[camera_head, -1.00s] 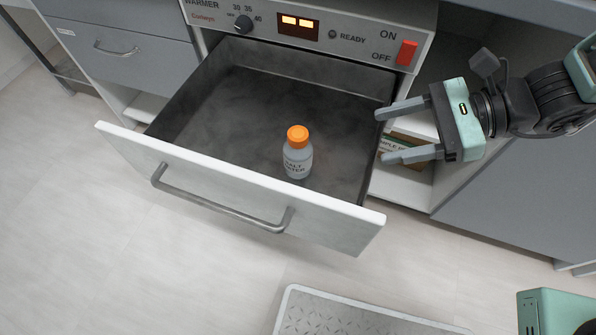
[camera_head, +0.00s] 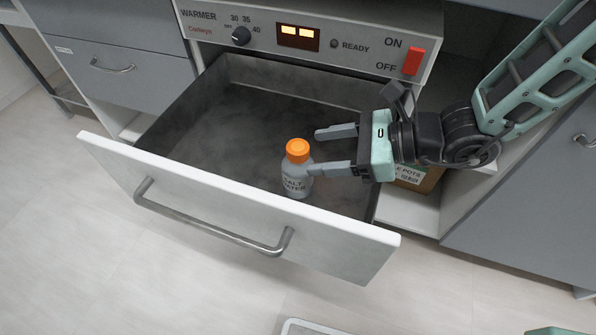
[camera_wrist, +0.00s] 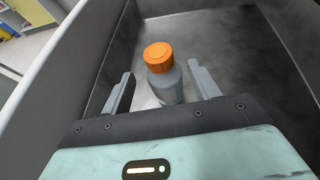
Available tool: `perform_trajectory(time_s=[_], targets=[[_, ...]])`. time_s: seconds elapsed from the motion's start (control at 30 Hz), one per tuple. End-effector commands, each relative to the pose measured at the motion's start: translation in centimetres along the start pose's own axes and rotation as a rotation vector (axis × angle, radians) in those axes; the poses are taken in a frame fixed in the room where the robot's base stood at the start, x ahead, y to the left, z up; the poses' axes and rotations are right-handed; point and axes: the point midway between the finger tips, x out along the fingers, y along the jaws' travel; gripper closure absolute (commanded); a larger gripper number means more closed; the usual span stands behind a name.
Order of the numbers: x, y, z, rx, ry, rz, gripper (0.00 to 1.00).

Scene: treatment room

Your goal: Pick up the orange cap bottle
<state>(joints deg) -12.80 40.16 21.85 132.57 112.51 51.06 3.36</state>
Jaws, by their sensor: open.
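The bottle with the orange cap (camera_head: 297,151) stands upright in the open warmer drawer (camera_head: 230,226), near its front panel. Its body is grey with a label that reads partly "salt water". My gripper (camera_head: 313,151) is open and reaches in from the right, its fingers pointing left toward the bottle. In the head view one fingertip lies close to the bottle's right side; I cannot tell whether it touches.
The warmer's control panel (camera_head: 310,38) with a red switch is above the drawer. A cardboard box (camera_head: 417,178) sits on the shelf right of the drawer. The drawer's walls stand around the bottle; the rest of its floor is clear.

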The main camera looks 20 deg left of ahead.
Motion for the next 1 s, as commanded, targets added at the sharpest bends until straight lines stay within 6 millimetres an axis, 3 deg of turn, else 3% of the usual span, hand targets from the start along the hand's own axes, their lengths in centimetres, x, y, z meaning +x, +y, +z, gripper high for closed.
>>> perform_trajectory(time_s=[0.33,0.67,0.9,1.0], targets=[[4.5,0.0,0.0,-0.001,0.0,0.003,0.39],[5.2,-0.1,0.2,0.0,0.0,0.001,0.39],[5.2,-0.1,0.2,-0.001,0.0,0.001,1.0],[5.2,-0.1,0.3,-0.001,-0.001,0.001,1.0]])
